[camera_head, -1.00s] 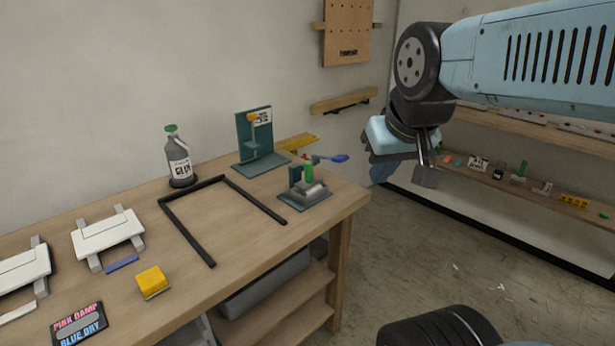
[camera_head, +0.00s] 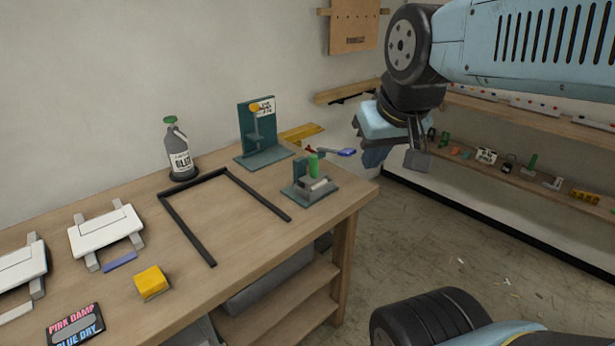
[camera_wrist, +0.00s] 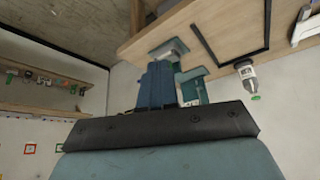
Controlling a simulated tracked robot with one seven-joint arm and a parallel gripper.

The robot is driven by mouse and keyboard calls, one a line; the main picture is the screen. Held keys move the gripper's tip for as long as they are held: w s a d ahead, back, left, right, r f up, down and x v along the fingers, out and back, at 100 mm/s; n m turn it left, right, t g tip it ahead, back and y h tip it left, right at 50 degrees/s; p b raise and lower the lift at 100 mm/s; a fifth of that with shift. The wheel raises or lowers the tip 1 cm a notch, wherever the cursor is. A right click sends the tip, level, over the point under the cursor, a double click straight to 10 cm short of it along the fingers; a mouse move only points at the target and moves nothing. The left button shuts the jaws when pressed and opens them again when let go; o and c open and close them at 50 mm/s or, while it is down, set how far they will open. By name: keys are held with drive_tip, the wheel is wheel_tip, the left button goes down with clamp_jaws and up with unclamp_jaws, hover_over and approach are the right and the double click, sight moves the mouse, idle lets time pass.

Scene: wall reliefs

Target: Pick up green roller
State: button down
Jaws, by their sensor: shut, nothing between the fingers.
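A green upright cylinder (camera_head: 314,163), which looks like the green roller, stands on a small teal stand (camera_head: 296,191) with a grey roller, at the right end of the workbench. My gripper (camera_head: 374,157) hangs to the right of the stand, beyond the bench's right edge, apart from the green cylinder. In the wrist view its blue fingers (camera_wrist: 157,85) are together with nothing visible between them.
The workbench (camera_head: 240,245) also holds a black frame (camera_head: 187,231), a glue bottle (camera_head: 181,158), a taller teal stand (camera_head: 263,158), a yellow block (camera_head: 151,282) and white panels. A wall shelf (camera_head: 540,185) with small items is at the right. Floor lies between.

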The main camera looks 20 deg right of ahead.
drive_tip(key=c, duration=1.8)
unclamp_jaws()
drive_tip(key=shift+o, duration=0.6)
drive_tip(key=shift+w, duration=0.1)
drive_tip(key=o, duration=0.9)
drive_tip(key=w, duration=1.1)
drive_tip(key=g, duration=0.1)
approach(313, 163)
drive_tip(key=x, duration=0.4)
drive_tip(key=w+x, duration=0.1)
drive_tip(key=x, duration=0.7)
drive_tip(key=shift+w+d+r, duration=0.15)
drive_tip(key=shift+w+d, duration=0.05)
drive_tip(key=shift+d, duration=0.15)
